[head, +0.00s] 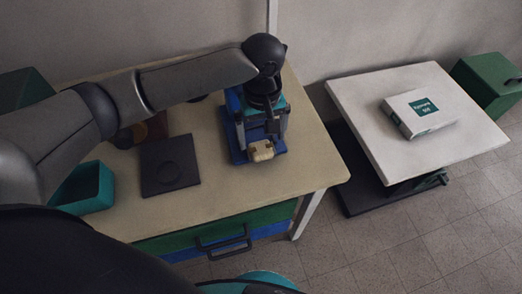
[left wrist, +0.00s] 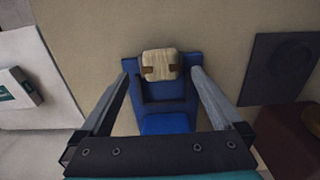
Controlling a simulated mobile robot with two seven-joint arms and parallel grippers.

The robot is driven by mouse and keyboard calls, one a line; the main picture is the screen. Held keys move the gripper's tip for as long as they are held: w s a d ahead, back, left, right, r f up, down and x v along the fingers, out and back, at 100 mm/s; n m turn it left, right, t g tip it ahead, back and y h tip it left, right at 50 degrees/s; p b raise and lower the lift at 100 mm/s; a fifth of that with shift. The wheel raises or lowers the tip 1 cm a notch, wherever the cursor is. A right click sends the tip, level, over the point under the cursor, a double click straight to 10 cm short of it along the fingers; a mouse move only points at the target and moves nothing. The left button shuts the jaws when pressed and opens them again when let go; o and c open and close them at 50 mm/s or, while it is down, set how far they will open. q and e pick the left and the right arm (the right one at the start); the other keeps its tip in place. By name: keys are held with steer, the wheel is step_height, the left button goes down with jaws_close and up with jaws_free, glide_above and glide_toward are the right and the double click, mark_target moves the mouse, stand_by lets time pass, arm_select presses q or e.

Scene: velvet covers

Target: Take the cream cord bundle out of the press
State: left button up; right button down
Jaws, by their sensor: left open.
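The cream cord bundle (head: 262,151) is a small pale block with brown bands at its sides. It sits at the front end of the blue press (head: 238,156) on the table. In the left wrist view the cord bundle (left wrist: 159,62) is at the end of the press's blue base (left wrist: 165,124). My left gripper (head: 271,127) is over the press, pointing down and hiding part of it. Its fingers are open, one on each side of the bundle as seen from the wrist, with gaps and no visible contact. My right gripper is not in view.
On the table (head: 225,200), a dark square mat (head: 153,182) with a round mark lies left of the press, and a teal bin (head: 98,197) stands farther left. A white lift table (head: 360,105) with a boxed item (head: 400,122) is on the right. Bare tabletop lies before the press.

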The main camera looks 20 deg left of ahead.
mark_target(262, 151)
arm_select(q)
step_height(262, 151, down, 5)
steer(key=shift+s+r+b, duration=0.15)
steer(key=shift+b, duration=0.6)
steer(key=shift+c, duration=0.8)
steer(key=shift+r, duration=0.15)
steer(key=c, duration=1)
